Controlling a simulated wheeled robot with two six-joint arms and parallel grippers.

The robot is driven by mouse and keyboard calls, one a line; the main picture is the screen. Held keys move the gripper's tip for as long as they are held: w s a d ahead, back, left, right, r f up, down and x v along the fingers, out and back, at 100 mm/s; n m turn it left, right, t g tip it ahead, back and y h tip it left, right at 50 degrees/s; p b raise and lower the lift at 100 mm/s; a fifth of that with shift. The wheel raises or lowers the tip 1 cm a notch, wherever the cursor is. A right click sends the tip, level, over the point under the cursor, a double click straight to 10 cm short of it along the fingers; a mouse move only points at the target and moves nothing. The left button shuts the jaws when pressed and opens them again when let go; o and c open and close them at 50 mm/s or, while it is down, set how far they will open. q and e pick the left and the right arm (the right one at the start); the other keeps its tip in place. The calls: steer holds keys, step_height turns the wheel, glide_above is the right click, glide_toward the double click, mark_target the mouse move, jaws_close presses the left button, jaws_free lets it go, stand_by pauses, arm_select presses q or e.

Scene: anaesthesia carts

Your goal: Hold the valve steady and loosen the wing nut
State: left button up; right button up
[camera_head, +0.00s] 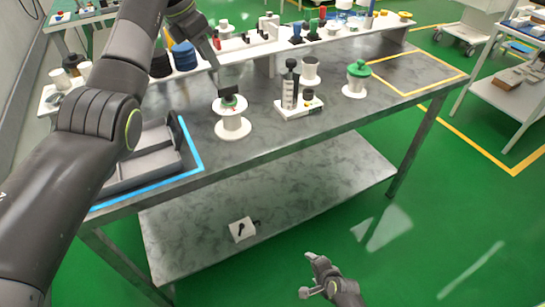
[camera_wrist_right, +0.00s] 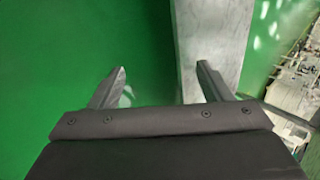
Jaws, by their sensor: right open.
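A white spool-shaped stand (camera_head: 232,127) on the grey table carries a small green part with a dark top (camera_head: 229,101), which may be the valve. A similar white stand with a green-topped part (camera_head: 357,72) is further right. I cannot make out a wing nut on either. My right gripper (camera_head: 322,275) is low in front of the table, away from both stands. In the right wrist view its fingers (camera_wrist_right: 160,80) are apart with nothing between them.
A white block with a syringe-like cylinder (camera_head: 290,88) stands between the two stands. A grey tray (camera_head: 150,160) lies inside blue tape at left. A yellow-taped area (camera_head: 415,72) at right is bare. A raised shelf of bottles runs along the back.

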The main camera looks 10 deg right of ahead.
steer(key=w+a+r+m+t+y, duration=0.1)
steer(key=w+a+r+m+t, duration=0.15)
steer(key=w+r, duration=0.3)
steer(key=w+a+r+m+t+y, duration=0.1)
steer(key=w+a+r+m, duration=0.2)
steer(key=r, duration=0.4)
steer(key=m+t+y, duration=0.5)
steer(key=m, duration=0.4)
glide_toward(237, 120)
steer(key=shift+g, duration=0.25)
steer(key=x, duration=1.2)
steer(key=shift+w+a+r, duration=0.1)
steer(key=shift+r, duration=0.1)
